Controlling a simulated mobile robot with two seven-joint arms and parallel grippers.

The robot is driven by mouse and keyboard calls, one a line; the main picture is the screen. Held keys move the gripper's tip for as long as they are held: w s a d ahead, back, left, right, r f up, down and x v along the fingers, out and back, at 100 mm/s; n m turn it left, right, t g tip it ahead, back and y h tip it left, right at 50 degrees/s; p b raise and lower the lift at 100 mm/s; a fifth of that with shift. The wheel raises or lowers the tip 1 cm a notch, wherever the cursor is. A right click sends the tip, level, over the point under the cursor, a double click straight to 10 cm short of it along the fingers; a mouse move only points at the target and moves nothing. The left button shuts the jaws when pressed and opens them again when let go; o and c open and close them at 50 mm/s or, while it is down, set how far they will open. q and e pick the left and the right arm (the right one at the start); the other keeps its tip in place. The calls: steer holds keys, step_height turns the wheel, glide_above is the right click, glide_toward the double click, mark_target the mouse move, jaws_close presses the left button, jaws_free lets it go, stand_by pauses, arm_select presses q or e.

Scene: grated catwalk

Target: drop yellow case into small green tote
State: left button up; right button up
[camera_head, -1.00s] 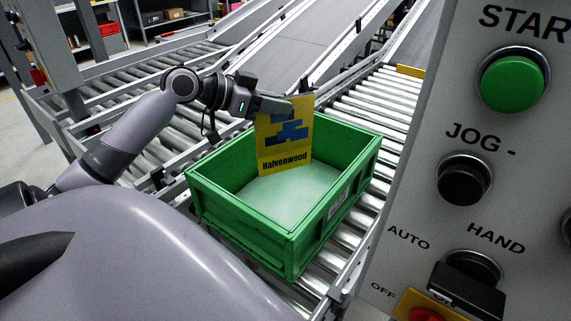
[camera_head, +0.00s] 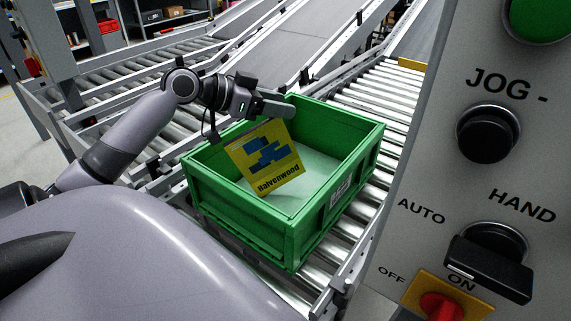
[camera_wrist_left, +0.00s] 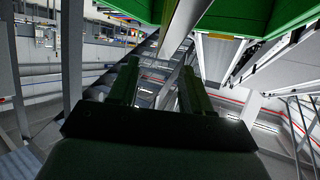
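The yellow case (camera_head: 281,176), with a blue pattern and the word Halvenwood, is tilted within the open top of the green tote (camera_head: 290,244). Its lower edge is near the tote's pale floor; I cannot tell whether it touches or is still falling. My left gripper (camera_head: 272,107) is just above the case at the tote's far rim, apart from it. In the left wrist view its two fingers (camera_wrist_left: 160,88) stand apart with nothing between them. The tote's green side (camera_wrist_left: 250,14) shows at the top of that view. My right gripper is not in view.
The tote stands on a roller conveyor (camera_head: 375,100). A grey control panel (camera_head: 440,190) with a green button, black knobs and a red switch fills the right side close by. Metal conveyor rails (camera_head: 130,78) run behind my left arm. Shelving (camera_head: 165,18) stands at the back.

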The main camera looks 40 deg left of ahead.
arm_select(q)
steer(key=shift+s, duration=0.1)
steer(key=shift+b+v, duration=0.65)
steer(key=shift+v, duration=2.85)
